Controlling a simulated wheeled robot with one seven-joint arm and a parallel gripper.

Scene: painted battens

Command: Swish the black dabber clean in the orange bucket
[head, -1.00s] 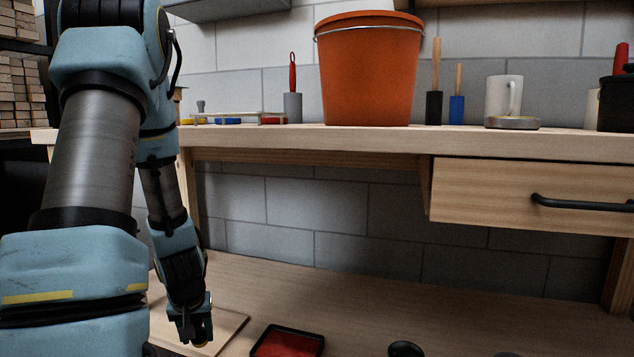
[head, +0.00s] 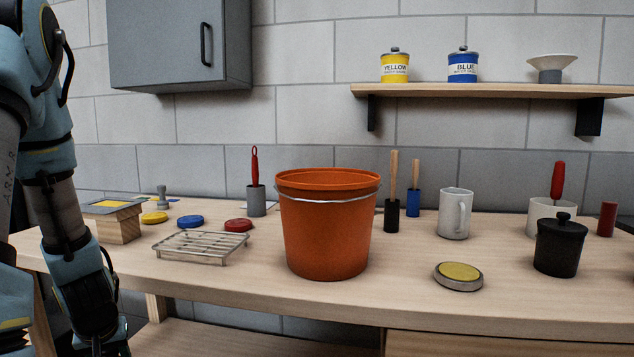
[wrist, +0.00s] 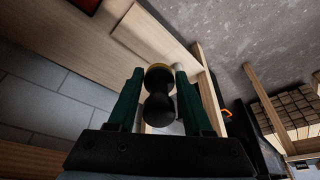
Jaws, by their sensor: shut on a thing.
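The orange bucket (head: 325,238) stands upright on the workbench in the head view, with a wire handle against its side. Its inside is mostly hidden by the rim. In the wrist view my gripper (wrist: 158,82) is shut on the black dabber (wrist: 157,106), a waisted black piece with a yellowish far end. The dabber sits between the green fingers. In the head view my arm hangs at the left edge, well left of the bucket, with its end cut off at the bottom; the dabber does not show there.
A wire rack (head: 200,247) stands left of the bucket, with coloured lids behind it. A yellow-topped tin (head: 458,276), white mug (head: 455,213) and black lidded pot (head: 560,245) stand to the right. A grey cabinet (head: 180,45) hangs above left. Bench front before the bucket is clear.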

